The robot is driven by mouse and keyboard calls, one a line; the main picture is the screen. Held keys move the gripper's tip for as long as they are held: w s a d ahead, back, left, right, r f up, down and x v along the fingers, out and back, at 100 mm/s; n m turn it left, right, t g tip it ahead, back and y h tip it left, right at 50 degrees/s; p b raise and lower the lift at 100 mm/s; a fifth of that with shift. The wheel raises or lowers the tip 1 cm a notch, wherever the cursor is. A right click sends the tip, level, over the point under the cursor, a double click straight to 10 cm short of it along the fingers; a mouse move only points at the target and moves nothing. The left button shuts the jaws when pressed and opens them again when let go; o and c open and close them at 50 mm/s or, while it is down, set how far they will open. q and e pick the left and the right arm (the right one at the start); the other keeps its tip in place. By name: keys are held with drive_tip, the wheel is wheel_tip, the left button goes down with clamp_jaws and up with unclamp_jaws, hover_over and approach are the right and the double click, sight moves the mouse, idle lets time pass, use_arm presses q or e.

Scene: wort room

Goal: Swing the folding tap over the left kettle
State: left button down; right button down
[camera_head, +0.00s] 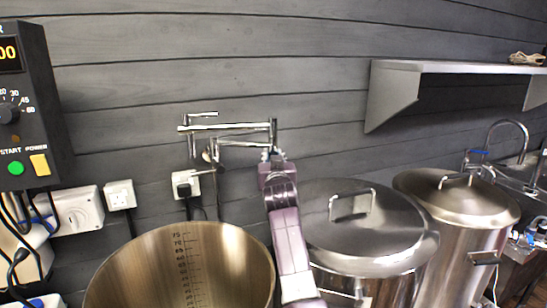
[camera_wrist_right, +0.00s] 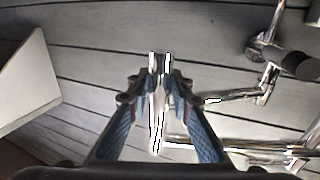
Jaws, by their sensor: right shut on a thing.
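The folding tap (camera_head: 235,127) is a chrome jointed pipe on the dark plank wall, above and behind the left kettle (camera_head: 255,242). It is folded, with its bars running roughly along the wall. My right gripper (camera_head: 270,156) is at the right-hand end of the tap. In the right wrist view its blue-padded fingers (camera_wrist_right: 160,88) are shut on an upright chrome part of the tap, and the tap's other bars (camera_wrist_right: 215,146) run off to the right. The left kettle is open, with volume marks inside. My left gripper is not in view.
A lidded steel kettle (camera_head: 365,228) stands right of my right arm, with another lidded kettle (camera_head: 455,188) beyond it. A control box (camera_head: 35,110) hangs at the left. A grey shelf (camera_head: 445,68) is at upper right. Wall sockets (camera_head: 120,194) sit below the tap.

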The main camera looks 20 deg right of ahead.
drive_tip(key=c, duration=2.1)
unclamp_jaws()
drive_tip(key=shift+a+f, duration=0.2)
drive_tip(key=shift+f, duration=0.05)
drive_tip(key=o, duration=0.4)
drive_tip(key=shift+r, duration=0.2)
drive_tip(key=shift+s, duration=0.1)
drive_tip(key=v, duration=1.2)
drive_tip(key=shift+a, duration=0.1)
